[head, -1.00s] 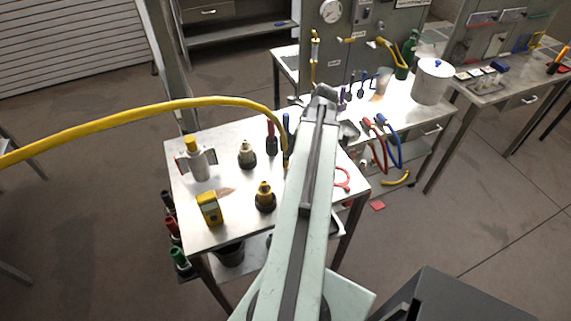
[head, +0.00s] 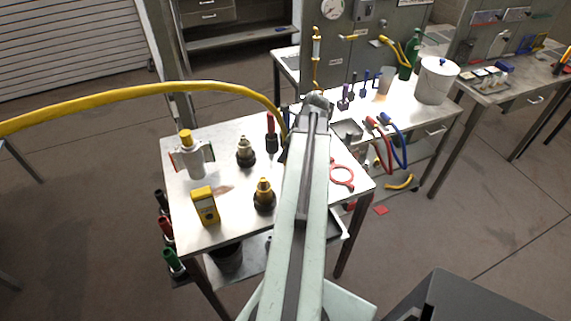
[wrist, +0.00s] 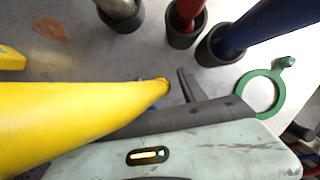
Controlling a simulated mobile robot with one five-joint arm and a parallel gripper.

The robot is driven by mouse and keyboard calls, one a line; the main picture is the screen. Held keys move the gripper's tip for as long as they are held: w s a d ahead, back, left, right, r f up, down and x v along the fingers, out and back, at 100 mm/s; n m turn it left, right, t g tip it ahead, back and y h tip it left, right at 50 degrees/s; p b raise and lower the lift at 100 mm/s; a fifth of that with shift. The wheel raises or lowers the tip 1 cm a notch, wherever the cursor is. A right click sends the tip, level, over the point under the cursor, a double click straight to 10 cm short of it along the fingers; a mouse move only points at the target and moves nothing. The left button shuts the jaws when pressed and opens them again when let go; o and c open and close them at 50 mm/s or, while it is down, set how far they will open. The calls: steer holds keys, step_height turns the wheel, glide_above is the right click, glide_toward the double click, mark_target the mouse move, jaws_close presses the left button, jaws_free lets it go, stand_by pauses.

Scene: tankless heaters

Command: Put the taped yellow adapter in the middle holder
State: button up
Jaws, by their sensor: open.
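A yellow-topped adapter (head: 264,193) stands upright in a dark round base near the front of the metal table; I cannot make out tape on it. Behind it a beige-grey adapter (head: 245,150) stands in a similar base, also in the wrist view (wrist: 120,8). A red-handled piece (head: 271,130) stands farther back, and the wrist view shows it in a dark cup (wrist: 187,15) beside a blue one (wrist: 240,35). Which holder is the middle one is unclear. My gripper (wrist: 188,86) is open and empty above the table, partly covered by a yellow hose; my arm hides it in the head view.
The thick yellow hose (head: 130,93) arcs across the left to my arm's end. A green ring (wrist: 262,93) lies near my gripper. Coloured pieces (head: 167,230) hang at the left edge.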

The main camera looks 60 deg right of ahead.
steer(key=shift+r, duration=0.15)
jaws_close()
steer(key=shift+r, duration=0.15)
